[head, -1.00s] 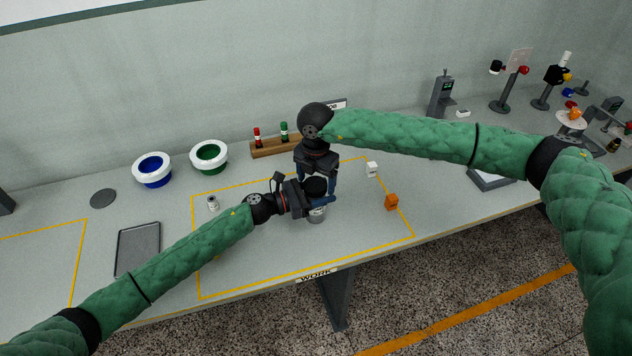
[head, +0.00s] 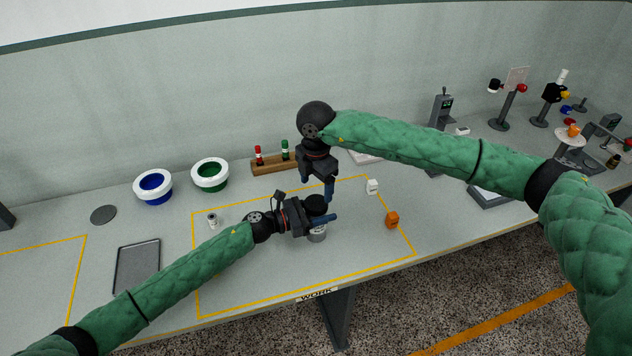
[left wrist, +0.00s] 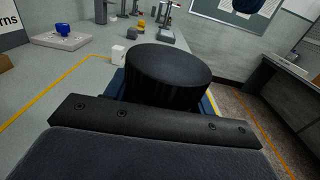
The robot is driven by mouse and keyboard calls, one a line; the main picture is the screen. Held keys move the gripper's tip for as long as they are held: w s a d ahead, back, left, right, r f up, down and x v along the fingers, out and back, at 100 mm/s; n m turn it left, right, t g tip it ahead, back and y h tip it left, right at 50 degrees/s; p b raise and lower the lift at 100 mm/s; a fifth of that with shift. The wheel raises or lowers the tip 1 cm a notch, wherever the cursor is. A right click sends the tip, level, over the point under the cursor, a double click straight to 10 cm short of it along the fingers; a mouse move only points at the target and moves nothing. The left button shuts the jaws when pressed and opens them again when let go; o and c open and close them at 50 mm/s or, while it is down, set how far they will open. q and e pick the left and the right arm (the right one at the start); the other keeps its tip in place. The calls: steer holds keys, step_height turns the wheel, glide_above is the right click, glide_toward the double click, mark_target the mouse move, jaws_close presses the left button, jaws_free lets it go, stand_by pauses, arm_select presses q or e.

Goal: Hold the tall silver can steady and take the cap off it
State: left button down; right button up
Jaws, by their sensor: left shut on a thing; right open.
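The tall silver can (head: 317,236) stands upright inside the yellow outline on the bench. Its black cap (head: 316,202) is on top of it; the ribbed cap also fills the middle of the left wrist view (left wrist: 168,75). I cannot tell whether it is loosened. My left gripper (head: 322,219) is shut on the can from the left, just below the cap, hiding part of the can. My right gripper (head: 330,190) is open and empty, pointing down above the cap and slightly to its right. One blue fingertip of it shows at the top of the left wrist view.
A small silver can (head: 213,221) and a dark tray (head: 137,266) are to the left. A wooden rack (head: 275,165) and two bowls stand behind.

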mark_target(316, 202)
steer(key=shift+f, duration=3.2)
steer(key=c, duration=1)
steer(key=shift+n, duration=1.8)
steer(key=o, duration=1.1)
steer(key=shift+r, duration=0.1)
